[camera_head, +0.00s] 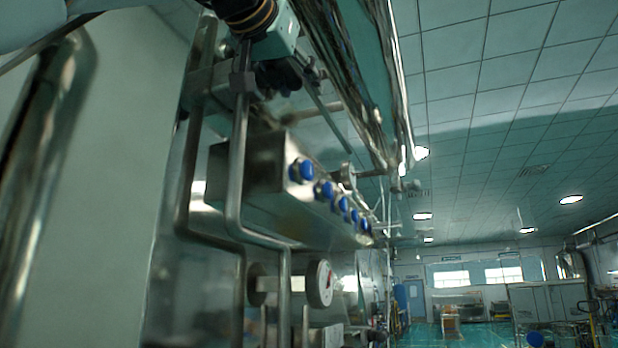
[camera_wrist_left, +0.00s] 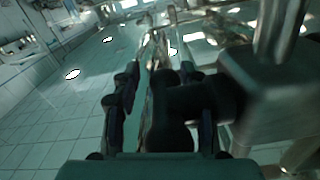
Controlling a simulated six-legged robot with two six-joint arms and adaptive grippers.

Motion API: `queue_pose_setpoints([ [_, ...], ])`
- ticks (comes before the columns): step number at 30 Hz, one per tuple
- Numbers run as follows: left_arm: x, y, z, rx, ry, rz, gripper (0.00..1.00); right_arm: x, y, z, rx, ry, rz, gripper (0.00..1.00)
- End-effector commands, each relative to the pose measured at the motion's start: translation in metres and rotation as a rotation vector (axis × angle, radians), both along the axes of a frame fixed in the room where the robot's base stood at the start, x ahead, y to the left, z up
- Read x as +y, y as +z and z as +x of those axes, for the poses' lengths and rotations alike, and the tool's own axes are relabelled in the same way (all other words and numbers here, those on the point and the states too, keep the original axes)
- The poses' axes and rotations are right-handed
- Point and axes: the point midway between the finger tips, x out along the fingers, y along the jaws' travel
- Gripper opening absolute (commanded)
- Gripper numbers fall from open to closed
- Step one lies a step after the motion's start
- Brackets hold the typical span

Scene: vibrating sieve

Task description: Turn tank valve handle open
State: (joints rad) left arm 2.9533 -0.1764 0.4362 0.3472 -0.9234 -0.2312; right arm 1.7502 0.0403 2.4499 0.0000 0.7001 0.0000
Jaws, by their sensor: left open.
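My left gripper (camera_head: 282,78) is at the upper middle of the head view, in front of steel pipework. In the left wrist view my left gripper (camera_wrist_left: 165,110) has its two dark fingers apart. A dark, rounded valve handle (camera_wrist_left: 170,128) shows between the fingers, its stem running right to a block-like steel fitting (camera_wrist_left: 265,85). I cannot tell whether a finger touches the handle. In the head view the handle is hard to make out behind the gripper. My right gripper is in neither view.
Bent steel pipes (camera_head: 238,170) run down just left of the gripper. A steel box (camera_head: 270,180) with several blue knobs sits below, and a round gauge (camera_head: 320,284) lower still. A large shiny pipe (camera_head: 360,80) passes to the right. Open hall lies at far right.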

Motion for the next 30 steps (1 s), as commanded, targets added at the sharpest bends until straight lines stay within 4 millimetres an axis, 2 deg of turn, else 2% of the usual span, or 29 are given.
queue_pose_setpoints([
  [5,0.0003,-0.0006,-0.0014,0.000,-0.001,0.000,0.42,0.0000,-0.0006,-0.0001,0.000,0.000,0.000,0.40],
  [20,-0.0005,-0.0011,-0.0009,0.001,-0.002,0.000,0.00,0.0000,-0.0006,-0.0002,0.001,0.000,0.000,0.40],
  [26,-0.0002,-0.0013,-0.0005,0.004,-0.001,0.001,0.00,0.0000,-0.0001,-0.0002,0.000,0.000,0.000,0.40],
  [30,-0.0004,-0.0001,0.0000,0.037,-0.001,0.012,0.00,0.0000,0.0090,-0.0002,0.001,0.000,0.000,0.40],
])
